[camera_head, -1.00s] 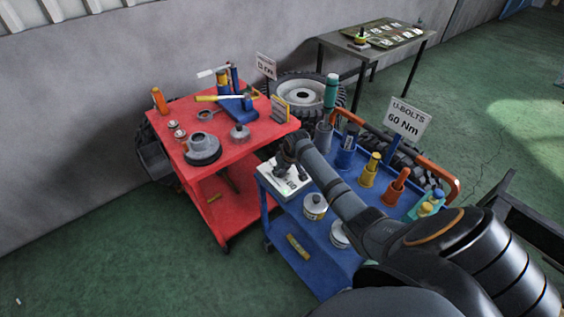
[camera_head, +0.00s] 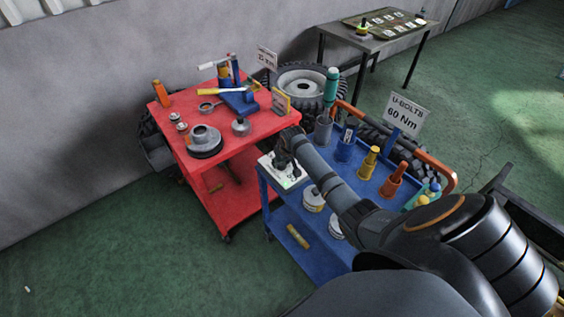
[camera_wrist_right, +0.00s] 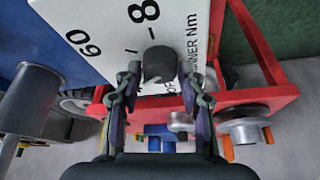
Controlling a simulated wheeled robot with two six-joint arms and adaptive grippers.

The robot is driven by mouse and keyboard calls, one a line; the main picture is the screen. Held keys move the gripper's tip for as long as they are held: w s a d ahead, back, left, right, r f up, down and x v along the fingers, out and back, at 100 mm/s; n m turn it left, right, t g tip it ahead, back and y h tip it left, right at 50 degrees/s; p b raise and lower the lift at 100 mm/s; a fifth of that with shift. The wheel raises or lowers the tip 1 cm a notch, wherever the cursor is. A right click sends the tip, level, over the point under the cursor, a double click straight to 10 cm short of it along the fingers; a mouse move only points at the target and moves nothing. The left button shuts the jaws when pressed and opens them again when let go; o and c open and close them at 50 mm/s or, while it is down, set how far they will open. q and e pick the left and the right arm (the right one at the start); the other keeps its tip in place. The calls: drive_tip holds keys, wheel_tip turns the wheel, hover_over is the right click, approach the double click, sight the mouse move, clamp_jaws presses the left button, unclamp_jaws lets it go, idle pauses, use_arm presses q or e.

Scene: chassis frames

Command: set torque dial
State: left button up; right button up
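The white torque dial panel (camera_head: 291,182) sits at the left corner of the blue cart (camera_head: 325,252) in the head view. The fingers are apart, one on each side of the knob, with a narrow gap seeming to show on both sides. In the head view my right gripper (camera_head: 284,160) is over the panel and hides the knob. My left gripper is not in view.
A sign reading U-BOLTS 60 Nm (camera_head: 407,112) stands on the blue cart, behind coloured sockets (camera_head: 369,163). The red cart (camera_head: 235,165) with parts and tools is close on the left. A table with a tray (camera_head: 385,24) is at the back.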

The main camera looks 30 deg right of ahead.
drive_tip(key=o, duration=0.3)
drive_tip(key=v, duration=1.2)
drive_tip(key=shift+a, duration=0.1)
